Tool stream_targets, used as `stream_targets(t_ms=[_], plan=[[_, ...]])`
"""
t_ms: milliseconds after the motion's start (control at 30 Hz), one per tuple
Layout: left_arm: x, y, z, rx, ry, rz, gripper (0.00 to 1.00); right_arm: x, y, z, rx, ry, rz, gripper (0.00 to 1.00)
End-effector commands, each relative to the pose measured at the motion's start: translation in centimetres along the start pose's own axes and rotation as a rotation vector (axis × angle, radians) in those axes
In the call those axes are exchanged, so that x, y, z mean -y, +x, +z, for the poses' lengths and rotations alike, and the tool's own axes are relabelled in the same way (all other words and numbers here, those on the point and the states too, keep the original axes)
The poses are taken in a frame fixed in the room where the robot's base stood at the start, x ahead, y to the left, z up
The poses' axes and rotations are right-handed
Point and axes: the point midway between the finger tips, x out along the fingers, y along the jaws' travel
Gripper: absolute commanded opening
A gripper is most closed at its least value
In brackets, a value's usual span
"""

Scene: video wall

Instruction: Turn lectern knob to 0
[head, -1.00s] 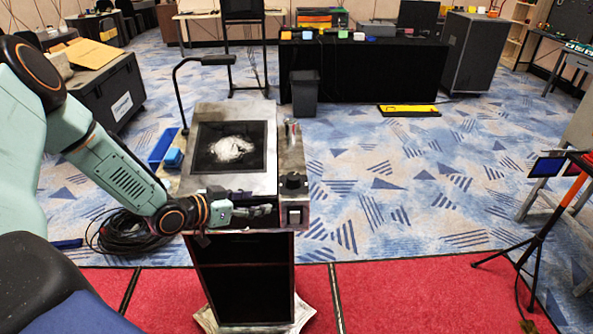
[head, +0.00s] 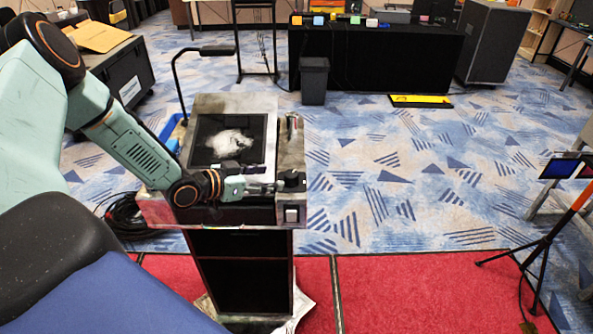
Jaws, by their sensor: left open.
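The lectern (head: 262,106) stands in front of me with a dark screen (head: 205,150) in its sloped top. The black lectern knob (head: 291,181) sits on the right side panel, above a small light square button (head: 291,214). My left gripper (head: 268,187) reaches in from the left, its fingers pointing right at the knob. It is open, and its fingertips are at the knob's left side. I cannot tell whether they touch it. The knob's marking is too small to read. My right gripper does not show.
A thin lamp arm (head: 203,51) rises at the lectern's back left. A can-like object (head: 292,126) stands on the side panel behind the knob. A grey bin (head: 314,80) and black-draped table (head: 380,58) stand behind. A tripod (head: 545,240) is at right; carpet between is clear.

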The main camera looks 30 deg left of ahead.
Motion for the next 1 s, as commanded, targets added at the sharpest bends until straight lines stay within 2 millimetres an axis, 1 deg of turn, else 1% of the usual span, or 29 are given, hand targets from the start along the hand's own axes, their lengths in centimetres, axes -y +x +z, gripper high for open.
stream_targets(t_ms=[167,267,367,500,700,1000], plan=[[0.1,-0.2,0.1,0.000,0.002,0.000,0.62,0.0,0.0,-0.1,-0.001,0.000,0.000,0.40],[0.1,0.0,0.2,0.002,0.004,0.000,0.62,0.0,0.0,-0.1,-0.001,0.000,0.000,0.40],[0.2,0.6,0.3,0.005,0.005,0.000,0.62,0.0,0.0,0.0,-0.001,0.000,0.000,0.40],[0.0,1.9,0.4,0.003,0.005,0.003,0.62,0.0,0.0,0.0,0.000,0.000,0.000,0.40],[0.1,3.9,0.6,-0.002,0.004,0.002,0.62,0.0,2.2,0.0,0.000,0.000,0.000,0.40],[0.0,6.5,0.4,-0.002,0.004,0.002,0.62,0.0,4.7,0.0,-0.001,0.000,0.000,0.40]])
